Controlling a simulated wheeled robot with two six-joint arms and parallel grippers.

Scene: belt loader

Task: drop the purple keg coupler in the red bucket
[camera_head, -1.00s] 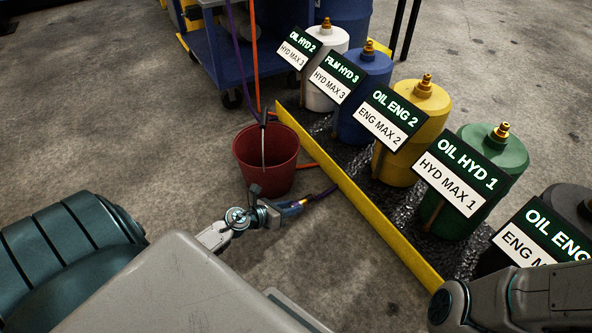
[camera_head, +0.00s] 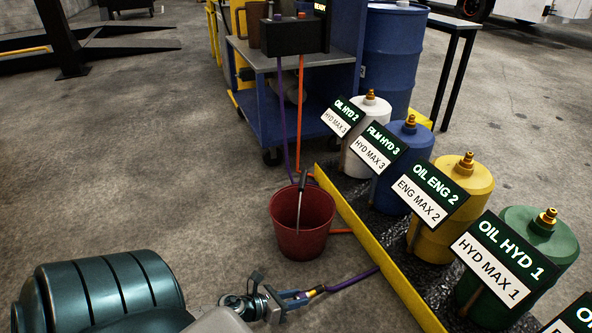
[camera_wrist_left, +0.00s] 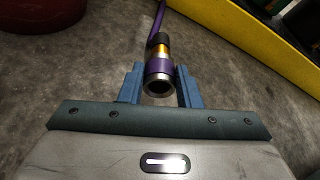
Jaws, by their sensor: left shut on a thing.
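The purple keg coupler (camera_wrist_left: 159,72) is a short metal-ended cylinder with a purple sleeve, a gold band and a purple hose behind it. My left gripper (camera_wrist_left: 160,88) is shut on it; the open metal end faces the wrist camera. In the head view the left gripper (camera_head: 300,297) holds the coupler (camera_head: 316,291) low over the floor, in front of the red bucket and apart from it. The red bucket (camera_head: 301,240) stands upright on the floor, with a grey wand leaning inside it. My right gripper is not in view.
A yellow-edged spill tray (camera_head: 385,262) right of the bucket holds several labelled kegs, including a green one (camera_head: 548,234). A blue cart (camera_head: 330,112) stands behind, with purple and orange hoses (camera_head: 299,120) hanging down. Bare floor lies left of the bucket.

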